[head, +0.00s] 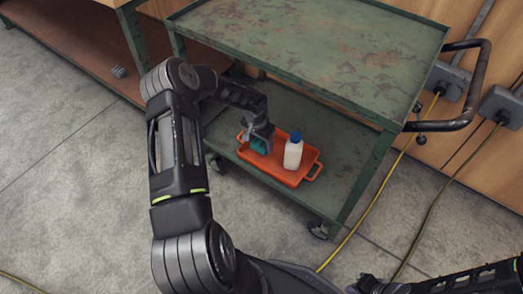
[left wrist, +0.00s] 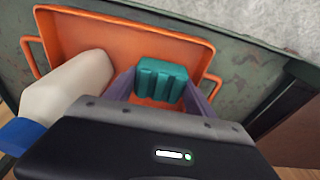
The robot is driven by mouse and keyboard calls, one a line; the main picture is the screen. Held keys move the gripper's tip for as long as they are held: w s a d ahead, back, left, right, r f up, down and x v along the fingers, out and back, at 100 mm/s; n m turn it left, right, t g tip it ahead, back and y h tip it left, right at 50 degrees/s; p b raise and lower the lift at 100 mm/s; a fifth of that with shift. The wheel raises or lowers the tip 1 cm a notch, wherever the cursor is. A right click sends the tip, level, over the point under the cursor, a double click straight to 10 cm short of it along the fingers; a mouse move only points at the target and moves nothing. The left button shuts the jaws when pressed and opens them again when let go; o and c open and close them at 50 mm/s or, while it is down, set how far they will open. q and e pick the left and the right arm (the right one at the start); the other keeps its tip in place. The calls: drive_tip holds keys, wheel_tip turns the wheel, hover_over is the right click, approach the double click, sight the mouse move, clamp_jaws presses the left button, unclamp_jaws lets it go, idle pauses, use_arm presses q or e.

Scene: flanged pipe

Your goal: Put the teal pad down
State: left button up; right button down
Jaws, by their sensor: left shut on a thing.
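The teal pad (head: 259,147) is a small ribbed block, and it shows clearly in the left wrist view (left wrist: 161,78). My left gripper (head: 258,140) points down over the orange tray (head: 285,176) on the cart's lower shelf. In the left wrist view, its two fingers (left wrist: 161,95) stand on either side of the pad and are shut on it. The pad is within the tray's outline, beside a white bottle (head: 293,154) with a blue cap. I cannot tell whether the pad touches the tray floor. My right gripper is out of view.
The green cart's upper shelf (head: 310,45) overhangs behind my left arm and is bare. The lower shelf (head: 335,140) has free room around the tray. A wooden bench (head: 70,50) stands at the left. Yellow cables (head: 385,190) run down to the floor at the right.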

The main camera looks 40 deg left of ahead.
sight(260, 143)
use_arm(q)
wheel_tip(260, 143, down, 4)
drive_tip(key=shift+r+b, duration=0.2)
drive_tip(key=shift+b, duration=0.6)
drive_tip(key=shift+f, duration=0.15)
drive_tip(key=o, duration=1.4)
drive_tip(key=shift+c, duration=0.2)
drive_tip(key=r+p, duration=0.1)
drive_tip(key=r, duration=0.1)
drive_tip(key=r+p, duration=0.1)
drive_tip(key=r, duration=0.2)
drive_tip(key=s+r+p, duration=0.1)
drive_tip(key=r, duration=0.1)
drive_tip(key=shift+r, duration=0.35)
